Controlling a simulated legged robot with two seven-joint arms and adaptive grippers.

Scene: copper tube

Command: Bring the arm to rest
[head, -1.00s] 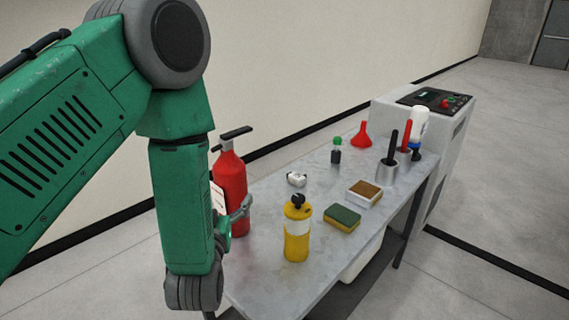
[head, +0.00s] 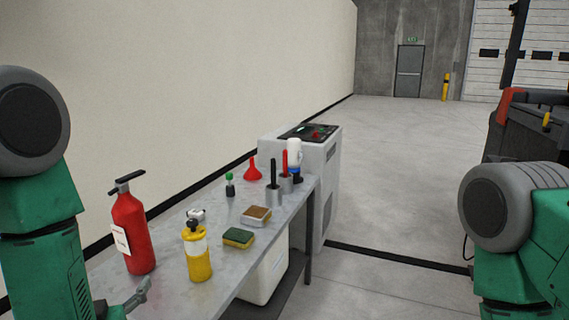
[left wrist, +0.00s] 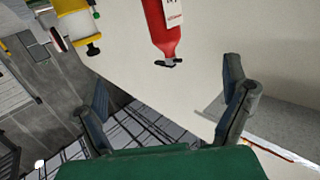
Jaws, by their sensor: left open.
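My left arm comes down the left edge of the head view. Its gripper (head: 138,298) is low at the left, by the near end of the table (head: 170,285), mostly hidden by the arm and the picture's edge. In the left wrist view the two dark fingers (left wrist: 165,100) are spread wide with nothing between them. The red fire extinguisher (head: 132,235) stands on the table just beyond the gripper; it also shows in the left wrist view (left wrist: 160,28), apart from the fingers. My right arm shows at the right edge; its gripper is out of view.

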